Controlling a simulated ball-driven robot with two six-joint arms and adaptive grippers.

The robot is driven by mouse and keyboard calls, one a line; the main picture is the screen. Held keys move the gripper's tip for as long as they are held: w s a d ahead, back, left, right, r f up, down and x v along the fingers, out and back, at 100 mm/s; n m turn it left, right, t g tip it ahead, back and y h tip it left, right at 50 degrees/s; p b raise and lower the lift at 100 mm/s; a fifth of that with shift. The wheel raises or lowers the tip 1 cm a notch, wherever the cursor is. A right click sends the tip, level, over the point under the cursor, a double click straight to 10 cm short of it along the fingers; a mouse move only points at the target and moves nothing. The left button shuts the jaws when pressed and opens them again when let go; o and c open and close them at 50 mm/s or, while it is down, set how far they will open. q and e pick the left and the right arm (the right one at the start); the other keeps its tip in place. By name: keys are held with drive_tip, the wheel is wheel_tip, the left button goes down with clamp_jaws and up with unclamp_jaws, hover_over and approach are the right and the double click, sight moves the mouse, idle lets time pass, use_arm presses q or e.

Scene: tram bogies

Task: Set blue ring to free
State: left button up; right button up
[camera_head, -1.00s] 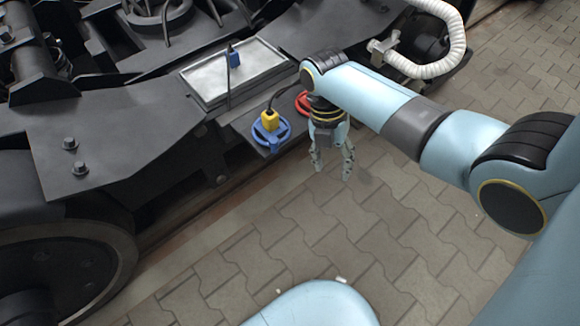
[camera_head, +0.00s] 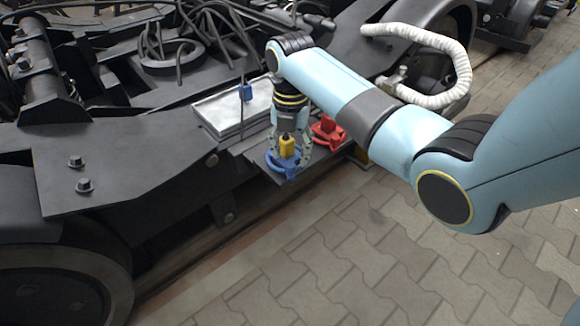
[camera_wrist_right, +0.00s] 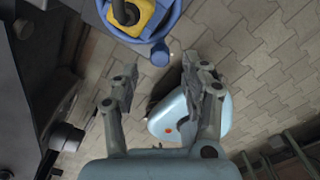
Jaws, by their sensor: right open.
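The blue ring (camera_head: 281,165) sits on a dark ledge at the side of the bogie, around a yellow block (camera_head: 288,147). In the right wrist view the blue ring (camera_wrist_right: 167,23) is at the top edge, partly cut off, with a small knob towards the fingers and the yellow block (camera_wrist_right: 146,19) inside it. My right gripper (camera_head: 290,148) is open and points down at the yellow block and ring in the head view. In its wrist view the fingers (camera_wrist_right: 157,75) are apart with nothing between them. My left gripper is not in view.
A red ring-shaped part (camera_head: 327,131) stands just right of the blue ring. A white corrugated hose (camera_head: 455,75) curves at the right. The paved floor (camera_head: 350,250) in front is clear.

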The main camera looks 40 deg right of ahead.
sight(291, 165)
wheel_tip(291, 165, down, 4)
drive_tip(key=shift+r+b, duration=0.25)
drive_tip(key=shift+b, duration=0.25)
clamp_jaws()
